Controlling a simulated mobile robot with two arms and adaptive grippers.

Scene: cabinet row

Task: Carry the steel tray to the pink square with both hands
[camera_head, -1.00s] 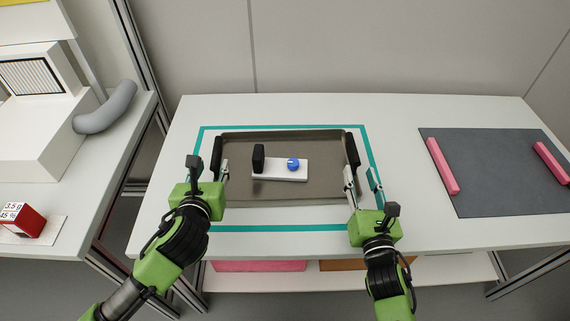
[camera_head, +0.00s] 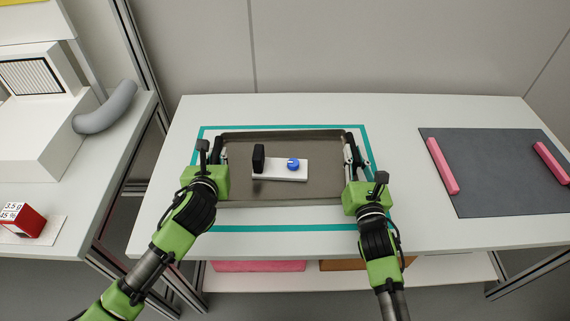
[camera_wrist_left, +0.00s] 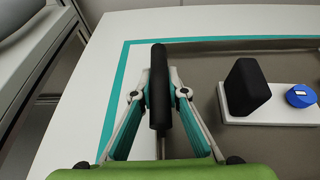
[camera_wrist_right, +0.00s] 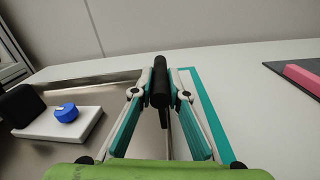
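The steel tray (camera_head: 290,194) lies flat on the white table inside a teal outline. It carries a white block with a black upright piece and a blue knob (camera_head: 293,164). My left gripper (camera_head: 219,157) is at the tray's left side, its fingers closed around the black left handle (camera_wrist_left: 158,75). My right gripper (camera_head: 357,157) is at the right side, its fingers closed around the black right handle (camera_wrist_right: 160,85). A pink patch (camera_head: 258,266) shows on the shelf under the table, partly hidden by the table edge; its full shape cannot be told.
A dark grey mat (camera_head: 500,190) with two pink bars (camera_head: 442,166) lies on the table's right. Bare table lies between the tray and mat. A left bench holds a white machine (camera_head: 35,130) with a grey hose and a red box (camera_head: 24,221). A wall stands behind.

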